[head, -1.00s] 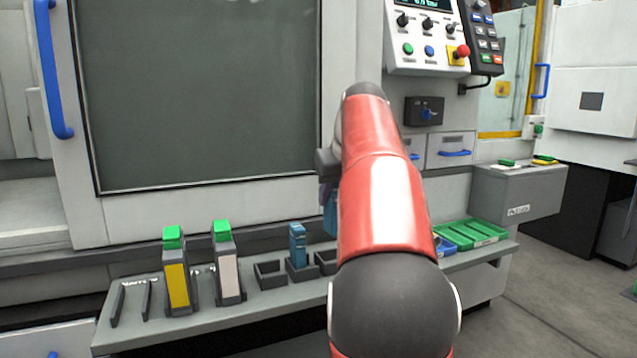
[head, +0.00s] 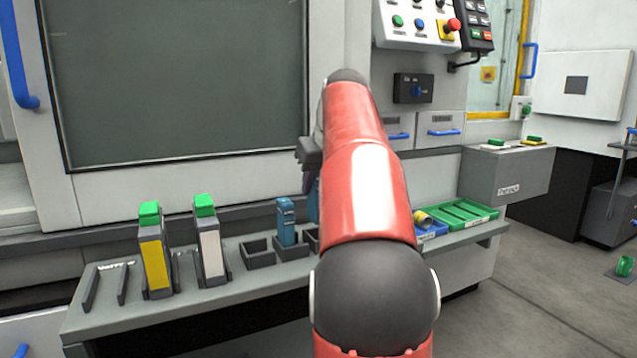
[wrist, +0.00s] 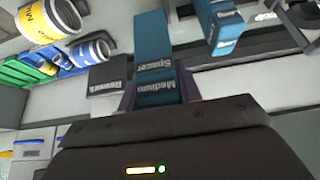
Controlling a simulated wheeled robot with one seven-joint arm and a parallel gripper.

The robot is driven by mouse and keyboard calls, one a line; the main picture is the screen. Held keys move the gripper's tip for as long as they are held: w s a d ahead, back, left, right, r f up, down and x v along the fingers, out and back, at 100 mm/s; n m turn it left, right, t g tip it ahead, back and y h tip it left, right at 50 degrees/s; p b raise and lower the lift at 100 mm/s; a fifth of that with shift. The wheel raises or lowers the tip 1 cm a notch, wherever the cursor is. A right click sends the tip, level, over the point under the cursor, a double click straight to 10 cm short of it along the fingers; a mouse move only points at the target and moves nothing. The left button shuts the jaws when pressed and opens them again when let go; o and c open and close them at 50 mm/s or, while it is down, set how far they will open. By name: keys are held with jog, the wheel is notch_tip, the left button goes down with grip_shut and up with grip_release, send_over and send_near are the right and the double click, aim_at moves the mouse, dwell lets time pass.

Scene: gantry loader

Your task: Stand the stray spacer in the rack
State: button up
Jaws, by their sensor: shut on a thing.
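A teal spacer lettered "Medium Spacer" (wrist: 156,70) is held between the fingers of my gripper (wrist: 158,100), seen close up in the wrist view. In the head view my gripper (head: 310,165) is mostly hidden behind my red arm, and only a strip of the held spacer (head: 313,205) shows. The rack (head: 259,255) is a row of dark square sockets on the ledge. Another teal spacer (head: 286,222) stands upright in one socket; it also shows in the wrist view (wrist: 222,24). The socket to its left looks empty; the one to its right is partly hidden by my arm.
Two green-topped holders, one yellow (head: 153,255) and one white (head: 209,245), stand left of the rack. Green trays (head: 465,214) and a blue bin (head: 434,230) lie to the right. A dark box lettered "Rework" (wrist: 108,80) is close beside the held spacer in the wrist view.

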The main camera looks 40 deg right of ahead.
jog(key=shift+s+f+b, duration=0.1)
jog(key=shift+f+b, duration=1.45)
jog(key=shift+f, duration=1)
grip_shut()
jog(key=shift+f, duration=0.1)
jog(key=o, duration=1.3)
grip_release()
jog(key=shift+c, duration=0.2)
jog(key=d+p+v, duration=0.1)
jog(key=p+v, duration=0.1)
jog(key=v, duration=0.6)
jog(key=shift+a, duration=0.5)
jog(key=shift+r, duration=0.3)
notch_tip(320, 180, up, 7)
jog(key=p, duration=0.7)
